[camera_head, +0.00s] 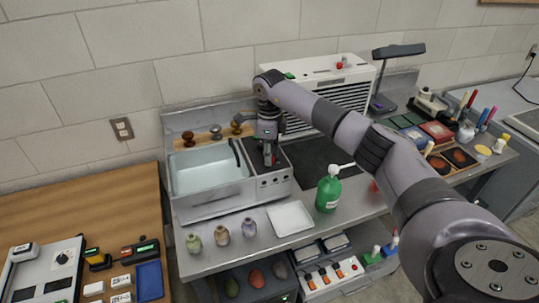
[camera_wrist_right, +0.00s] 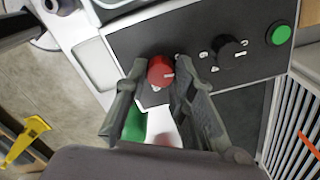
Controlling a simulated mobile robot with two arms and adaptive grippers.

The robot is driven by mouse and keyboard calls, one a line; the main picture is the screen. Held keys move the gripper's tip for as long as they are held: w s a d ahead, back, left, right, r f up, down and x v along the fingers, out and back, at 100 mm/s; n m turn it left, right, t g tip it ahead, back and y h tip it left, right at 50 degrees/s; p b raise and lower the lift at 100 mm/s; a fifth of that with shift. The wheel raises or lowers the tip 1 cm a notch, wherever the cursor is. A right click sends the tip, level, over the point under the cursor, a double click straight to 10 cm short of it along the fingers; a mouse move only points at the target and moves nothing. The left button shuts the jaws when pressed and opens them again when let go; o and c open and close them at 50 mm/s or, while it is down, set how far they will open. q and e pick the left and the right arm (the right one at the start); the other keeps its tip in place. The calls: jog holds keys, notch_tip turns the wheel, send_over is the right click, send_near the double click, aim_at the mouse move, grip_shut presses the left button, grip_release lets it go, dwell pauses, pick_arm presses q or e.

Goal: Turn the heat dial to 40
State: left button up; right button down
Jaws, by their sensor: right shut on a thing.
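My right gripper (camera_head: 268,158) is over the black control panel (camera_head: 283,157) beside the pale water basin (camera_head: 203,170). In the right wrist view its fingers (camera_wrist_right: 160,75) are shut on a red dial (camera_wrist_right: 161,69), one on each side. The dial's white mark points to the right in that view. The scale around the dial is mostly hidden or too small to read. A black dial (camera_wrist_right: 231,52) with small white marks is right of it on the same panel, and a green button (camera_wrist_right: 279,34) is farther right. My left gripper is not in view.
A green pump bottle (camera_head: 328,192) and a white tray (camera_head: 290,218) stand on the bench right and front of the panel. Several small vases (camera_head: 222,235) line its front edge. A white louvred unit (camera_head: 335,82) stands behind.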

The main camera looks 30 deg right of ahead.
jog(key=m+b, duration=0.1)
jog(key=m, duration=0.4)
jog(key=shift+m, duration=0.3)
jog(key=shift+w+r+m, duration=0.1)
jog(key=shift+m, duration=2.1)
jog(key=c, duration=1.3)
grip_release()
jog(key=shift+c, duration=0.2)
notch_tip(320, 180, up, 12)
